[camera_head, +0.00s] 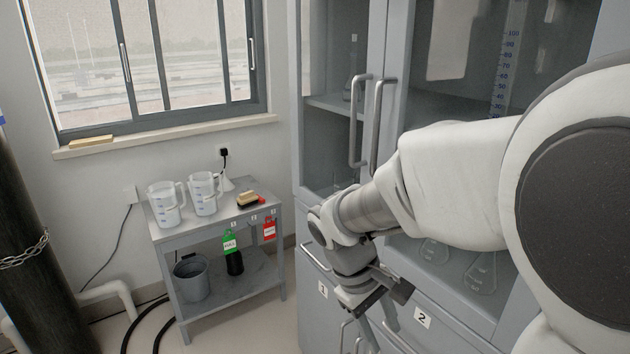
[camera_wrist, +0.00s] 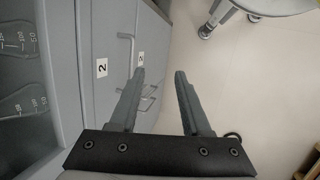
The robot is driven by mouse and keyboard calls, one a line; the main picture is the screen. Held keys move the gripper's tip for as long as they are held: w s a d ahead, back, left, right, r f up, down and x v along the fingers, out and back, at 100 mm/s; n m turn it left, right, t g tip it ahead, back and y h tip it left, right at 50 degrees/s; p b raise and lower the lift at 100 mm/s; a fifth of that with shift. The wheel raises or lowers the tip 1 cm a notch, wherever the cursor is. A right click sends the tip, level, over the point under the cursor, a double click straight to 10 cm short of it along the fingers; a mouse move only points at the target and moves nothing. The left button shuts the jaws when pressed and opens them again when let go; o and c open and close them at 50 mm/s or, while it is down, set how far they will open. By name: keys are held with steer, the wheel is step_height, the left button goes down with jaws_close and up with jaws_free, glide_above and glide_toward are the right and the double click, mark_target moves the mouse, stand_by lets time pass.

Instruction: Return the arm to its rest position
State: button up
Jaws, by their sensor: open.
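My gripper (camera_head: 372,328) hangs at the end of my arm, in front of the lower part of a grey cabinet (camera_head: 314,296), in the head view. In the wrist view my gripper (camera_wrist: 160,82) has its two fingers apart with nothing between them. The cabinet front with its handles and a "2" label (camera_wrist: 101,67) lies close to the left finger there. My arm reaches in from the right side of the head view and hides part of the cabinet.
A small grey table (camera_head: 222,226) with two measuring jugs, a brush and tags stands left of the cabinet. A bucket (camera_head: 192,278) is on its lower shelf. A dark cylinder (camera_head: 30,250) stands at far left. A wheeled stool (camera_wrist: 228,10) shows top right in the wrist view, beside clear floor.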

steer(key=s+d+r+m+t+y, duration=0.35)
steer(key=s+r+m+t, duration=0.3)
steer(key=s+r, duration=0.4)
step_height(320, 180, up, 19)
steer(key=p, duration=1.9)
steer(key=shift+s+a+f+g+y, duration=0.15)
steer(key=shift+s+a+g+y, duration=0.1)
steer(key=shift+s+g+y, duration=0.1)
steer(key=shift+m, duration=0.25)
